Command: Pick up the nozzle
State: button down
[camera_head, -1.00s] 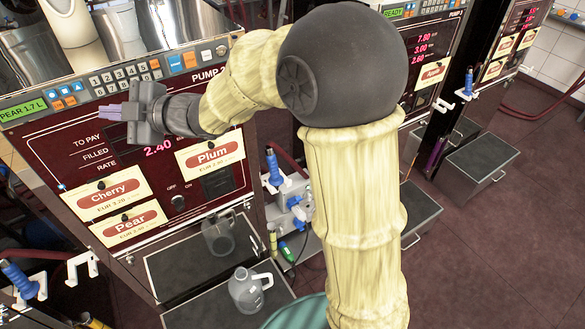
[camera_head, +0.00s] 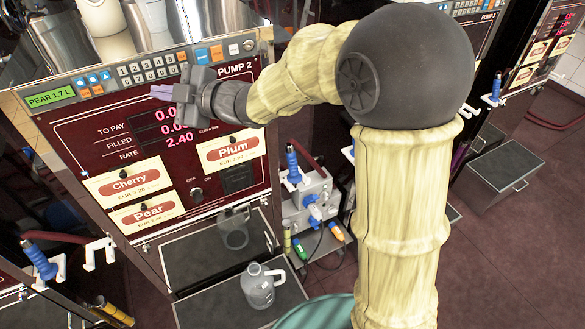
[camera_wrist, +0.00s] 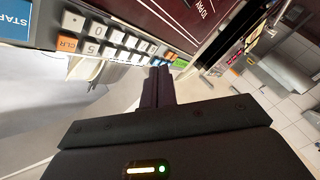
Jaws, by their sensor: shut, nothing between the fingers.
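Several blue-handled nozzles hang beside the pumps. One nozzle (camera_head: 40,262) is at the lower left by a white hook bracket. Another nozzle (camera_head: 293,165) stands upright at the right side of the Pump 2 cabinet, above a grey box. A third nozzle (camera_head: 496,88) is farther right at another pump. My gripper (camera_head: 160,92) is shut and empty, in front of the upper Pump 2 panel and pointing left. It is well apart from all these nozzles. The wrist view shows its closed dark fingers (camera_wrist: 157,85) near the keypad; I make out no nozzle there.
The Pump 2 panel (camera_head: 100,140) stands close behind my gripper, with Cherry, Pear and Plum labels. A clear jug (camera_head: 260,287) stands on the dark tray (camera_head: 205,312) below. A grey box (camera_head: 500,175) is at right. Open floor (camera_head: 540,260) lies at the lower right.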

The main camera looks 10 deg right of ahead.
jog(key=shift+w, duration=0.15)
jog(key=s+d+f+m+t+h, duration=0.1)
jog(key=d+f+m+h, duration=0.5)
jog(key=d, duration=0.3)
jog(key=d+f+m+t+h, duration=0.1)
jog(key=d+f+m+h, duration=0.45)
jog(key=d, duration=0.45)
jog(key=s+d+f+m+g+h, duration=0.1)
jog(key=s+d+f+m+g, duration=0.3)
jog(key=s, duration=0.5)
jog(key=s+d+f+m+g+h, duration=0.2)
jog(key=s+d+f+m+g, duration=0.2)
jog(key=s, duration=0.5)
notch_tip(320, 180, down, 3)
jog(key=shift+s+d+r+m, duration=0.15)
jog(key=shift+s+d+m, duration=0.05)
jog(key=shift+d+m, duration=0.95)
